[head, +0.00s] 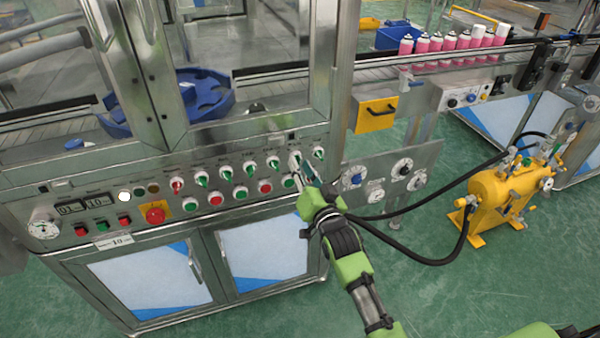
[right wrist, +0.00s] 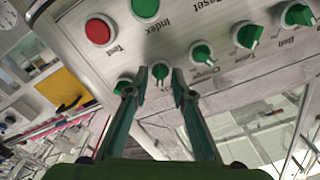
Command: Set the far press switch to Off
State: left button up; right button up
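The press's control panel (head: 105,212) carries a row of green-handled switches. My right gripper (head: 302,172) is at the right end of this row. In the right wrist view its two fingers (right wrist: 159,80) are apart, one on each side of a green switch (right wrist: 160,72). I cannot tell whether they touch it. Another green switch (right wrist: 123,86) is just left of the left fingertip; in the head view the rightmost switch (head: 319,153) is beside the gripper. The label of the switch between the fingers is not legible. My left gripper is not in view.
A red button (right wrist: 100,30) and green button sit near the fingers. A red emergency stop (head: 155,215) is at the panel's left. A plate with dials (head: 376,195), black hoses and a yellow tank (head: 497,195) stand right. Pink cans (head: 450,42) line the conveyor behind.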

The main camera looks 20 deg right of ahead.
jog(key=shift+w, duration=0.55)
grip_shut()
